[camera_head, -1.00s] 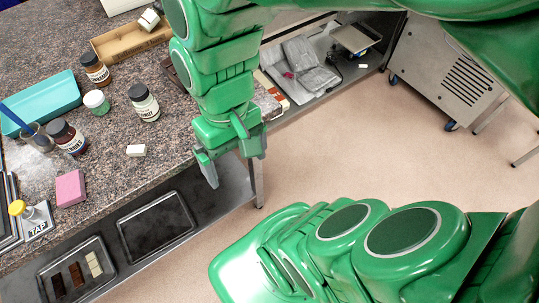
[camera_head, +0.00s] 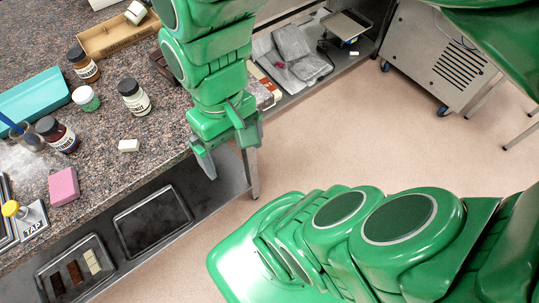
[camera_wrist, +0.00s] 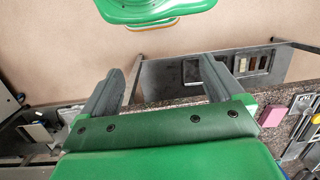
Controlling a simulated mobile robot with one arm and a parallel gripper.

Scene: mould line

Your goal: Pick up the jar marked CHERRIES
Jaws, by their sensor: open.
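Several jars stand on the speckled stone counter (camera_head: 105,165) in the head view; their labels are too small to read surely, so I cannot tell which is marked CHERRIES. One dark-lidded jar with a pale label (camera_head: 134,97) is nearest my gripper. A brown jar (camera_head: 84,66) stands behind it, a dark red jar (camera_head: 58,136) to the left, and a small green jar with a white lid (camera_head: 86,98) between them. My gripper (camera_head: 231,158) is open and empty, off the counter's right edge, right of the jars. Its fingers (camera_wrist: 160,68) also show in the wrist view, with no jar between them.
A lower shelf (camera_head: 195,190) holds dark trays. Open floor (camera_head: 320,140) lies right.

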